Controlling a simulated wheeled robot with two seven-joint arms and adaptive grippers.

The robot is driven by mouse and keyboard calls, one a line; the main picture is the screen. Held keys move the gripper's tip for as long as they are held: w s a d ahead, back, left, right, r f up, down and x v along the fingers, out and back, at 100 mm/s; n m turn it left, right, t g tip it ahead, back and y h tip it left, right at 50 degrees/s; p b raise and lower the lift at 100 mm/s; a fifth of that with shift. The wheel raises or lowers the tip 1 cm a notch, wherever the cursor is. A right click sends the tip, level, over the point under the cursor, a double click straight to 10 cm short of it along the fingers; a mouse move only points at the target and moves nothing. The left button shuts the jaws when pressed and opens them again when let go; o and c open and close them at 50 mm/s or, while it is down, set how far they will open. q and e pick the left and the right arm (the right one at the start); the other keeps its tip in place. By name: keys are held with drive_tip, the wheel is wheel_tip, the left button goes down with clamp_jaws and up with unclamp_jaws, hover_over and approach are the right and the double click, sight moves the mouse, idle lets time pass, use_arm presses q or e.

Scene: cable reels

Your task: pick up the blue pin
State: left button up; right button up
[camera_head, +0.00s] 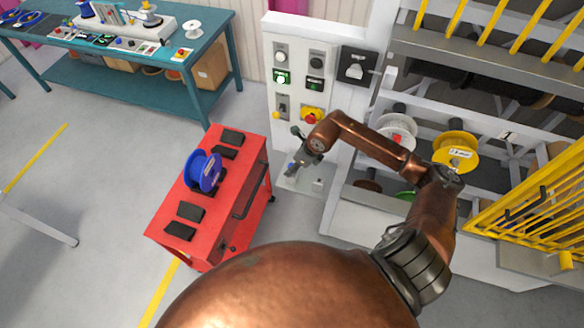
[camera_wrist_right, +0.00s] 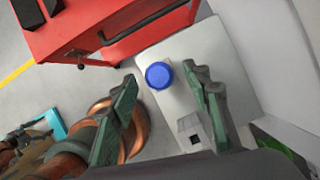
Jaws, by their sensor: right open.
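The blue pin (camera_wrist_right: 159,75) shows its round blue top in the right wrist view. It stands on a pale grey plate (camera_wrist_right: 165,48). My right gripper (camera_head: 296,164) is over the same plate in the head view, in front of the switch panel. In the wrist view its two green-grey fingers are apart, one on each side of the pin's top in the picture, with no contact visible. In the head view the pin is mostly hidden by the gripper. My left gripper is in neither view.
A red cart (camera_head: 222,207) carrying a blue reel (camera_head: 203,171) stands left of the plate. A white switch panel (camera_head: 297,72) rises behind it. A white rack with a yellow reel (camera_head: 455,151) is at right. A small grey block (camera_wrist_right: 189,127) sits near one finger.

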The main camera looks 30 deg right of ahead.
drive_tip(key=shift+x, duration=1.35)
drive_tip(key=shift+c, duration=0.3)
clamp_jaws()
